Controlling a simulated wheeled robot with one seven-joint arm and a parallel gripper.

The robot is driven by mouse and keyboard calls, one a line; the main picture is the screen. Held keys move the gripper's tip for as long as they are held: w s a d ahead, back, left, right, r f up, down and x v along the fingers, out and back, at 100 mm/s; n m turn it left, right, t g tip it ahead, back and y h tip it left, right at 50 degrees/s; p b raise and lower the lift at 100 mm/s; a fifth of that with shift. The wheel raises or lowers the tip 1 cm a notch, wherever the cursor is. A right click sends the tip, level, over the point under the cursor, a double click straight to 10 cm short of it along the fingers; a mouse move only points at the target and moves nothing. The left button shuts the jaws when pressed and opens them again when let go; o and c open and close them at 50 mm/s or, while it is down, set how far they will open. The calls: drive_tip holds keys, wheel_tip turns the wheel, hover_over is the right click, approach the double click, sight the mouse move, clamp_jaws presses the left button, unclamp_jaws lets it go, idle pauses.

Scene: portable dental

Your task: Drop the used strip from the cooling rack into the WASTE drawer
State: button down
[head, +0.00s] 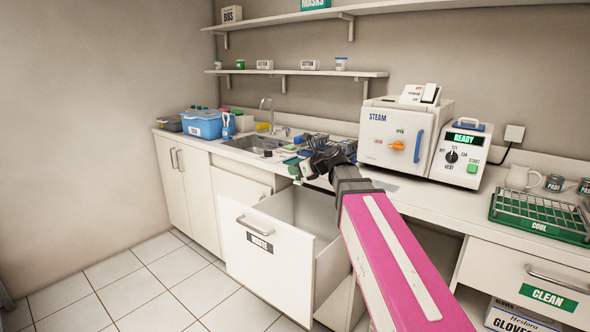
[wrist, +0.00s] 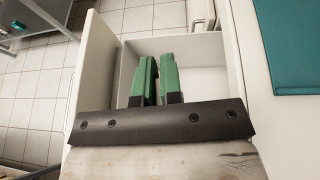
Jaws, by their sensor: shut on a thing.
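The WASTE drawer (head: 240,262) stands pulled open below the counter, and its inside shows pale and empty where visible. My gripper (head: 298,168) is above the drawer, at about counter height, with its green fingers pointing down. In the wrist view the fingers (wrist: 156,66) are over the open drawer (wrist: 207,82), between its front panel and the cabinet. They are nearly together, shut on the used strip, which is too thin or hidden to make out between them. The cooling rack (head: 541,212), labelled COOL, stands on the counter at the right with no strip visible on it.
A steam sterilizer (head: 398,135) reading READY stands on the counter behind my arm. The sink (head: 255,144) and a blue box (head: 203,125) are at the left. A CLEAN drawer (head: 530,282) is closed at lower right. The tiled floor before the WASTE drawer is clear.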

sight(301, 182)
drive_tip(key=shift+f, duration=2.8)
drive_tip(key=c, duration=1.2)
unclamp_jaws()
drive_tip(key=shift+s+d, duration=0.1)
drive_tip(key=shift+d, duration=0.05)
drive_tip(key=v, duration=1)
drive_tip(key=shift+s+d, duration=0.15)
drive_tip(key=shift+d, duration=0.05)
